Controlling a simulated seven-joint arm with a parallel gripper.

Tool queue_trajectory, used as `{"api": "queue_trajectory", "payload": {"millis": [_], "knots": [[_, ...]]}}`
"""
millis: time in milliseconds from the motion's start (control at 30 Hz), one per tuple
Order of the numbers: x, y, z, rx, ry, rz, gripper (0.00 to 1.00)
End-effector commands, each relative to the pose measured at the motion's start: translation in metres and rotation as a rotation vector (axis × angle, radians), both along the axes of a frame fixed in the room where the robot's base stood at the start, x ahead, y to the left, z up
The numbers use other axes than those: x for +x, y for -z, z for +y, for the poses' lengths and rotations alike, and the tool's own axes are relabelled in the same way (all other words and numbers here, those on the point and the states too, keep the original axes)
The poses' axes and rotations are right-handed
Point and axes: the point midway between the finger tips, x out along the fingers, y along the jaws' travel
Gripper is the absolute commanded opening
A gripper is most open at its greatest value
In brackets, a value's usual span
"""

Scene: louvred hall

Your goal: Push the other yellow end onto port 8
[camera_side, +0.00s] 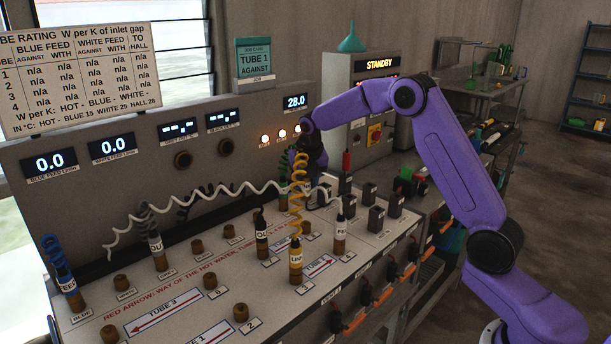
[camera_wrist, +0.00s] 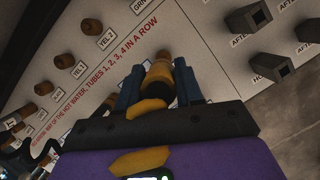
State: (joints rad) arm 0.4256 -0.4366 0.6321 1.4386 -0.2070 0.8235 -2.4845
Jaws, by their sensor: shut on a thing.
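My gripper (camera_wrist: 158,86) is shut on the yellow hose end (camera_wrist: 157,72), which sits between its two dark fingers in the wrist view. In the side view my purple wrist stands over the back of the bench, and the fingers are hidden there. The yellow coiled hose (camera_side: 297,195) hangs from my gripper to its first end (camera_side: 296,262), which stands upright on the bench front. A brown tip shows beyond the held end; I cannot tell whether it touches a port. No port number 8 is readable.
The bench top (camera_side: 205,290) carries several brown ports, such as one at the front (camera_side: 241,312). A white coiled hose (camera_side: 240,190) spans behind. A blue coiled hose (camera_side: 55,255) stands at left. Dark square blocks (camera_wrist: 248,18) stand right of my gripper in the wrist view.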

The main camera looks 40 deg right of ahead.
Motion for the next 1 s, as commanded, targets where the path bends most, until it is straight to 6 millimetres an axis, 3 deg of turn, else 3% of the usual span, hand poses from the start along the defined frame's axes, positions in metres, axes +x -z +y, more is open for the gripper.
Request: {"api": "queue_trajectory", "payload": {"millis": [400,1000], "knots": [[0.000,0.040,0.000,0.000,0.000,-0.001,0.00],[0.000,0.052,0.000,0.000,0.000,-0.001,0.00]]}}
